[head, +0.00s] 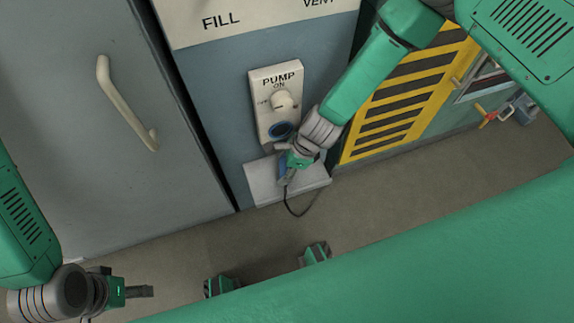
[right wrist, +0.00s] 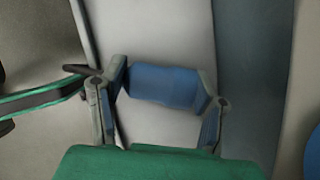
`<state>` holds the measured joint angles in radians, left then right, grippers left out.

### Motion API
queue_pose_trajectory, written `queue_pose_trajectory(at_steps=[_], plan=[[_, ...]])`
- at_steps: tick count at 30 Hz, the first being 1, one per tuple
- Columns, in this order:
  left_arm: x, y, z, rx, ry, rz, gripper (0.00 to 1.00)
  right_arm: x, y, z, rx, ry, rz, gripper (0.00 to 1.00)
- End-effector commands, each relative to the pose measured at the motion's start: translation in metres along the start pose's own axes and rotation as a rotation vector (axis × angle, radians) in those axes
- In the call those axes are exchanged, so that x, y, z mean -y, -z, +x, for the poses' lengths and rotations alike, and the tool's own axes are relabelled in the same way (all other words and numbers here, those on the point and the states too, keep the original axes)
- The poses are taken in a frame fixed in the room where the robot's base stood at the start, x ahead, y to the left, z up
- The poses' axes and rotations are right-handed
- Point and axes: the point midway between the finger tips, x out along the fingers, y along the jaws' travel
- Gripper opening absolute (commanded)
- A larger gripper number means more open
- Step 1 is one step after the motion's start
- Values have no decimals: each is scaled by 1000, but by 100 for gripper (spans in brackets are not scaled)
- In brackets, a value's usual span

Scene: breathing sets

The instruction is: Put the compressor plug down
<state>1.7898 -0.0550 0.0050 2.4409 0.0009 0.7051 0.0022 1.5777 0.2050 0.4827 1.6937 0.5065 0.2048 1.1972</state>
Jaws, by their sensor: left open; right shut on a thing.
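My left gripper (head: 139,291) is open and empty at the lower left, far from the plug.
The white pump panel (head: 262,96) with a round knob (head: 283,101) is above the shelf. A grey door (head: 90,150) with a pale handle (head: 124,103) is on the left. A yellow-and-black striped panel (head: 410,98) is on the right. The shelf's left part is bare.

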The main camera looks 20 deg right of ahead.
Motion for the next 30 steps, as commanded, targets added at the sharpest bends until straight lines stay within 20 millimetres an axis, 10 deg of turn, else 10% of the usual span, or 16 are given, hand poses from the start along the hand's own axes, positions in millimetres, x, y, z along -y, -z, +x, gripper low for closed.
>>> queue_pose_trajectory(at_steps=[1, 2, 3, 18, 30], plan=[[0, 0, 2, 0, 0, -1, 60, 0, 1, 2, 1, 0, 0, 25], [0, 0, 1, 1, 0, -1, 60, 0, 1, 1, 1, 0, 0, 66], [0, 0, 1, 1, 0, -1, 60, 1, 2, 1, 3, -1, 1, 76], [0, 1, -20, 0, 0, 0, 60, 1, -4, -28, 3, -1, 4, 76], [0, 2, -39, 0, 0, -1, 60, 0, 83, -58, 5, 0, 8, 76]])
